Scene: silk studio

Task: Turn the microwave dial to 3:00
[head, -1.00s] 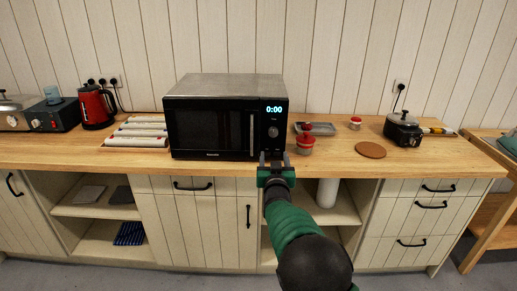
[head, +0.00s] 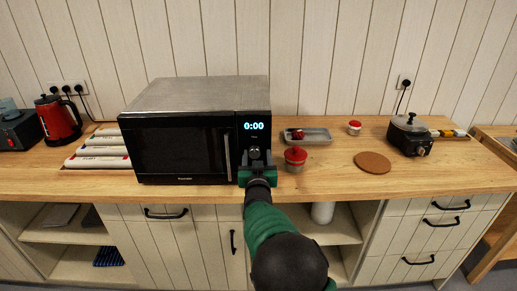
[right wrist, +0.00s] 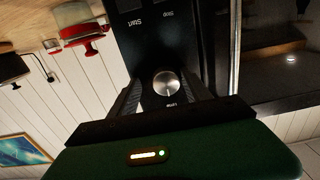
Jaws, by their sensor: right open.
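The microwave (head: 175,150) stands on the wooden counter, black in front with a grey top. Its display (head: 254,126) reads 0:00. The round silver dial (right wrist: 168,84) sits low on the control panel; in the head view the dial (head: 254,153) is just above my right gripper. My right gripper (head: 256,165) is open in front of the panel. In the right wrist view the dial shows between the two fingers of the right gripper (right wrist: 168,95); I cannot tell whether they touch it. My left gripper is not in view.
A red-lidded jar (head: 295,160) stands close right of the microwave, with a grey tray (head: 307,136) behind it. A round brown mat (head: 372,162) and a black pot (head: 409,135) are farther right. Rolls (head: 98,150) and a red kettle (head: 59,119) are on the left.

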